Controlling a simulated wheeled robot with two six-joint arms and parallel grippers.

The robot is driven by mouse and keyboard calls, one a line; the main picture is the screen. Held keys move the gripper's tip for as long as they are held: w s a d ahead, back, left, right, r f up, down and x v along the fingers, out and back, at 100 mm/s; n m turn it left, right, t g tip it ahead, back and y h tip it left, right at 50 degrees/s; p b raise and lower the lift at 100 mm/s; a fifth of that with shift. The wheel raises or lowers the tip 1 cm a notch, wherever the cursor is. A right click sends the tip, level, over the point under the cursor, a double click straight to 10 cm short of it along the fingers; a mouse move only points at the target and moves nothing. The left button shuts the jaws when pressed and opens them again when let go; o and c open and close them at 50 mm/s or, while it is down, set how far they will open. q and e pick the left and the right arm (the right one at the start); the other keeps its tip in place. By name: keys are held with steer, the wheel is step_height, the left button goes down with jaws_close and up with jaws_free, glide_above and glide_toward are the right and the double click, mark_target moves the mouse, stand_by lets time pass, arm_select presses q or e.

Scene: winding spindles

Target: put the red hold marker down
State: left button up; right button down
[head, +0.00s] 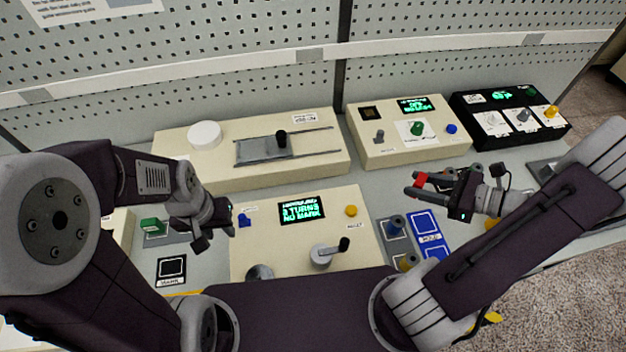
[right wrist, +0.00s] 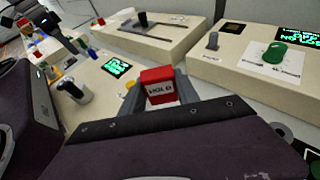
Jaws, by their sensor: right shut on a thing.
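The red hold marker (head: 421,180) is a small red block between the fingertips of my right gripper (head: 417,186). In the right wrist view the marker (right wrist: 158,86) shows a white label reading HOLD and is gripped between the two fingers. The gripper holds it in the air, in front of the cream box with the green knob. A blue pad (head: 414,225) labelled HOLD with white square outlines lies below and nearer; its visible squares are empty. My left gripper (head: 215,238) is open and empty left of the front console.
The front console (head: 265,235) has a screen reading "3 TURNS NO MARK" and a crank (head: 322,255). Boxes line the back.

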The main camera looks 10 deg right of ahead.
steer(key=shift+s+d, duration=0.1)
steer(key=shift+s, duration=0.25)
glide_above(374, 188)
step_height(374, 188, down, 7)
steer(key=shift+f, duration=2.05)
steer(key=shift+f, duration=0.1)
steer(key=c, duration=1.2)
jaws_free()
